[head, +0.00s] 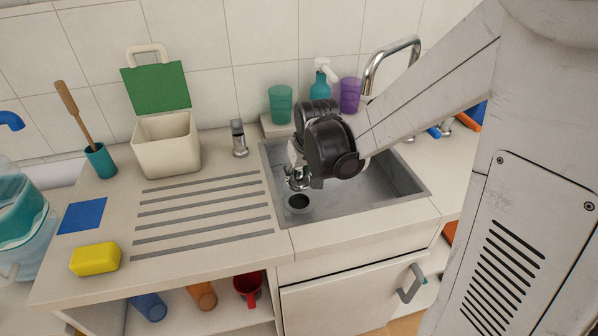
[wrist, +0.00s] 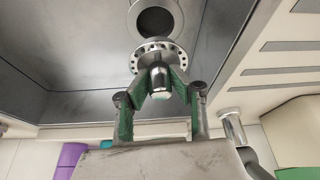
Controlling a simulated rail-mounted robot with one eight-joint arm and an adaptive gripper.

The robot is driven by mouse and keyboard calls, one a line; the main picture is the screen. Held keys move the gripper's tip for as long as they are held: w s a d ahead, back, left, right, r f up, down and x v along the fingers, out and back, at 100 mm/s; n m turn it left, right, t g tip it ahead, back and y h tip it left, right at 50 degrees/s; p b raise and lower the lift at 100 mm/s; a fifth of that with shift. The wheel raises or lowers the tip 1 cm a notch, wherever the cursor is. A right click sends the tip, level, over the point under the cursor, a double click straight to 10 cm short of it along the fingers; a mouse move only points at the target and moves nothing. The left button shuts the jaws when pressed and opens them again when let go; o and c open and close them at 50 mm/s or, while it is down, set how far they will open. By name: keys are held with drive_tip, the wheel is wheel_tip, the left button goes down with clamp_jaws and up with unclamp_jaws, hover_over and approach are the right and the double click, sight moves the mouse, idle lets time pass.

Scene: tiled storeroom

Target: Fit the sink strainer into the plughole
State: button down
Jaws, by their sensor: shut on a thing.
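The sink strainer (wrist: 158,57) is a metal disc with a ring of holes and a knob. My gripper (wrist: 160,85) is shut on its knob, with green-padded fingers on both sides in the wrist view. In the head view my gripper (head: 298,181) holds it above the left part of the sink basin. The plughole (head: 298,203) is a dark round opening with a metal rim in the basin floor. In the wrist view the plughole (wrist: 155,20) lies just beyond the strainer, whose disc overlaps the near edge of its rim. The strainer looks apart from the plughole.
The sink (head: 385,190) has raised walls close around my gripper. A tap (head: 390,60), a spray bottle (head: 321,82), a teal cup (head: 280,103) and a purple cup (head: 350,95) stand behind it. The ribbed draining board (head: 205,205) at left is clear.

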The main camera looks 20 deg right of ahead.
sight(301, 182)
drive_tip(key=shift+f+b, duration=2.1)
drive_tip(key=shift+f, duration=0.6)
drive_tip(key=shift+f+b, duration=1.35)
drive_tip(key=shift+b, duration=0.05)
drive_tip(key=c, duration=1.5)
unclamp_jaws()
drive_tip(key=shift+r, duration=0.1)
drive_tip(key=shift+v, duration=6)
